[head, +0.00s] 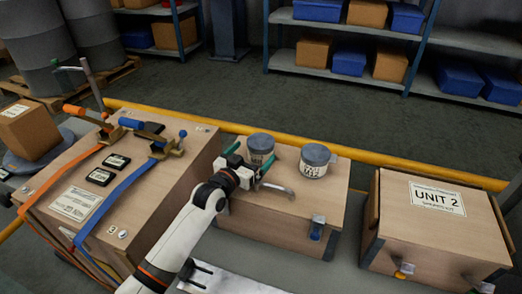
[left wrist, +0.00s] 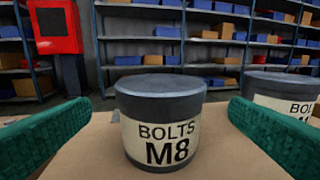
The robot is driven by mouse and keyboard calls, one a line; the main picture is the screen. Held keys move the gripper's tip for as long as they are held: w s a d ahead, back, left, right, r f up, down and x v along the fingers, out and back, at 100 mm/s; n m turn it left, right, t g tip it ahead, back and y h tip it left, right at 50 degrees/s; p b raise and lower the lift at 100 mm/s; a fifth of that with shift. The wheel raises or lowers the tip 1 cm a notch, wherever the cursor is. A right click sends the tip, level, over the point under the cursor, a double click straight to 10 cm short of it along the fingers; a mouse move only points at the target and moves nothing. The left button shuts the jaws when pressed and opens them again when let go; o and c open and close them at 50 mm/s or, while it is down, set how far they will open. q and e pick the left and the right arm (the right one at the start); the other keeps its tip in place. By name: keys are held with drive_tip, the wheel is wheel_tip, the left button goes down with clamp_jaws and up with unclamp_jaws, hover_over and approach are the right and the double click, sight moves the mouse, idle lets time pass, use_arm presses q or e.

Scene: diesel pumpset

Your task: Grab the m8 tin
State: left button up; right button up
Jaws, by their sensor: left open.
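The M8 tin (left wrist: 160,125) is a dark grey round tin with a cream label reading "BOLTS M8", upright in the middle of the left wrist view. In the head view it is the left of two tins (head: 261,146) on a wooden box. My left gripper (head: 253,154) is open, with its green fingers pointing at this tin. In the left wrist view the fingers stand to either side of the tin, with visible gaps, and do not touch it. My right gripper is not in view.
A second bolts tin (head: 315,161) stands close on the right. The wooden box (head: 265,205) under both tins has a metal handle (head: 277,188). A strapped case (head: 110,190) stands left, a "UNIT 2" box (head: 440,225) right. A yellow rail (head: 390,167) runs behind.

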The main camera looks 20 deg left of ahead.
sight(261, 144)
use_arm(q)
drive_tip(key=x, duration=0.4)
drive_tip(key=shift+w+d+b, duration=0.1)
drive_tip(key=shift+w+b, duration=0.05)
drive_tip(key=shift+b, duration=0.25)
drive_tip(key=shift+w+d, duration=0.15)
drive_tip(key=shift+w, duration=0.4)
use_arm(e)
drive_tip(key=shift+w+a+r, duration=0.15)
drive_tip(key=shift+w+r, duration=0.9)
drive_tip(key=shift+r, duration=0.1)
use_arm(q)
drive_tip(key=shift+c, duration=0.6)
drive_tip(key=c, duration=1.2)
